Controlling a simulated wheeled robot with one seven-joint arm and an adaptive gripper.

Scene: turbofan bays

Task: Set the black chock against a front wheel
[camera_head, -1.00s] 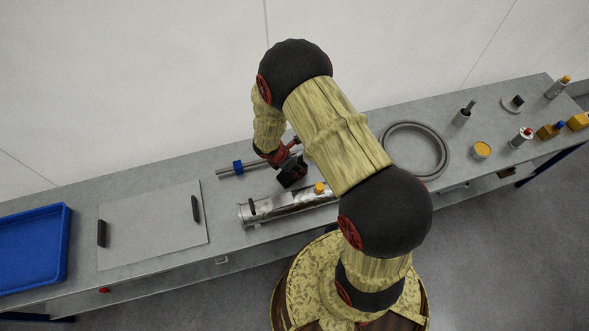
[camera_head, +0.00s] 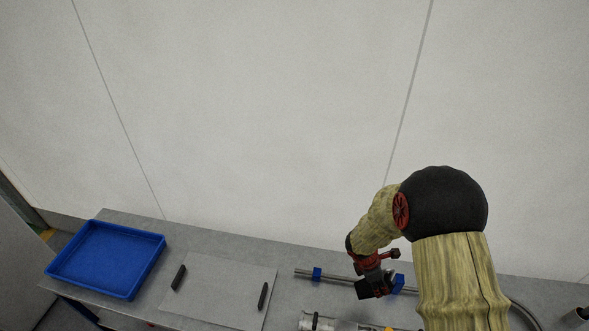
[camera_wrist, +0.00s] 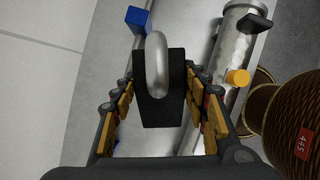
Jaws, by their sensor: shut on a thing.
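My gripper (camera_head: 375,268) is above the bench, toward the right of the head view. It is shut on the black chock (camera_wrist: 158,110), which sits between the fingers in the wrist view. A silver ring-shaped handle (camera_wrist: 157,62) stands up in front of the chock's dark body. In the head view the chock (camera_head: 372,289) is a dark block below my red-marked wrist. No wheel can be made out in these frames.
A grey bench (camera_head: 225,236) runs along the white wall. It bears a blue tray (camera_head: 104,258), a flat panel with two black handles (camera_head: 217,288), a metal rod with blue blocks (camera_head: 317,274), and a silver cylinder (camera_head: 306,320) with a yellow cap (camera_wrist: 238,77).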

